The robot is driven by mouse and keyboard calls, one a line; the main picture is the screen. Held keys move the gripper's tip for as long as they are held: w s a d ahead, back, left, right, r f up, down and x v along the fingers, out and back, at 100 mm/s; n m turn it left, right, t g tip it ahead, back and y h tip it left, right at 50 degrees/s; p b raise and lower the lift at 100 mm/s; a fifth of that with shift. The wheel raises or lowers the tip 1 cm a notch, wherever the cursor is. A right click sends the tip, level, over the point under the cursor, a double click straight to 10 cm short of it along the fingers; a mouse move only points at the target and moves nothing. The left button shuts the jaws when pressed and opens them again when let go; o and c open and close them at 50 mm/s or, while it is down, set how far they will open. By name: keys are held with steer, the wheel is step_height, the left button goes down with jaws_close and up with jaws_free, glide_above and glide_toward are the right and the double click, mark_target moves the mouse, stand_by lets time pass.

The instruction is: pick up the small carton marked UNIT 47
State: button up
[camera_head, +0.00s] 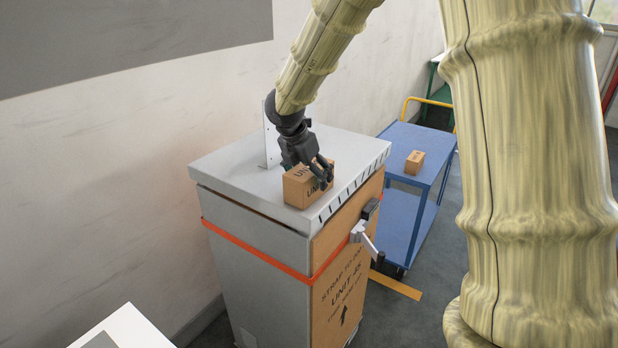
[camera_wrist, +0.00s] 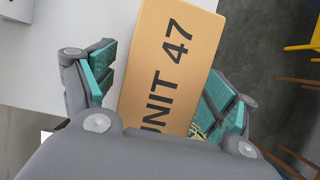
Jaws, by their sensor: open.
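The small carton marked UNIT 47 (camera_head: 299,190) is a brown box on the grey top of a tall cabinet (camera_head: 232,169). In the wrist view the carton (camera_wrist: 166,65) shows its black lettering, "UNIT 47", partly hidden by the gripper body. My gripper (camera_head: 322,178) is over the carton in the head view. In the wrist view my gripper (camera_wrist: 155,100) is open, with one teal-padded finger on each side of the carton. A narrow gap shows at the left finger; the right finger looks very close, and I cannot tell if it touches.
A blue cart (camera_head: 400,138) stands behind the cabinet to the right, with another small brown carton (camera_head: 415,162) on it. A handle (camera_head: 364,238) sticks out from the cabinet's front. An orange strap (camera_head: 255,249) goes round the cabinet. A wall is close at left.

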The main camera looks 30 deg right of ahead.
steer(key=shift+s, duration=0.15)
steer(key=c, duration=1.3)
steer(key=shift+c, duration=0.5)
steer(key=shift+r, duration=0.1)
